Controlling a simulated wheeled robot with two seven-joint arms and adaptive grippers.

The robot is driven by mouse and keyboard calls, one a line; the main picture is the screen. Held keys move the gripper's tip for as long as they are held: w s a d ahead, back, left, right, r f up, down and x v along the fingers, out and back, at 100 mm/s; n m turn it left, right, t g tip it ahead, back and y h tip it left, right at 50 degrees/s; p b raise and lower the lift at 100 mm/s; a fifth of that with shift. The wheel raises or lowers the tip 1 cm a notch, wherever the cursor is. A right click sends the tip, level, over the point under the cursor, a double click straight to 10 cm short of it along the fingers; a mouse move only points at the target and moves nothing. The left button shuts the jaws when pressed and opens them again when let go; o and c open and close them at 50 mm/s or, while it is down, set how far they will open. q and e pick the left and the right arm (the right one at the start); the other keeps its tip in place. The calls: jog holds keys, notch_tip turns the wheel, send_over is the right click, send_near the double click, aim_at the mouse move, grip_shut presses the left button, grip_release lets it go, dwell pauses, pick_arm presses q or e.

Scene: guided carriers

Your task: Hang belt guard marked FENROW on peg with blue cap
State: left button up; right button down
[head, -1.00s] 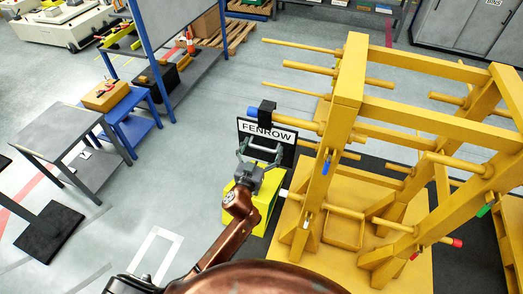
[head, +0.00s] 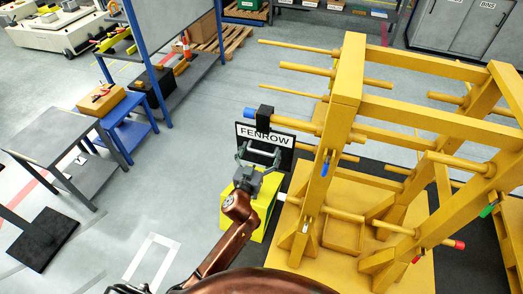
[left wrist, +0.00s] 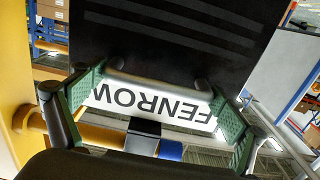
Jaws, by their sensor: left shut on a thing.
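The belt guard (head: 283,144) is a black plate with a white FENROW label and a grey handle; it also shows in the left wrist view (left wrist: 190,40). My left gripper (head: 259,155) is shut on it at the handle (left wrist: 160,82). The guard's black hook (head: 264,118) lies over the peg with the blue cap (head: 249,113), just inboard of the cap. In the left wrist view the hook (left wrist: 143,138) sits between yellow peg and blue cap (left wrist: 170,151). I cannot tell whether the hook bears on the peg. My right gripper is not in view.
The yellow rack (head: 347,90) carries several pegs, some with red (head: 459,245), green (head: 487,210) or blue (head: 325,167) marks. A bright yellow box (head: 232,212) stands below the guard.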

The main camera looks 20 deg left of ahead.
pick_arm(q)
jog(key=shift+r, duration=0.25)
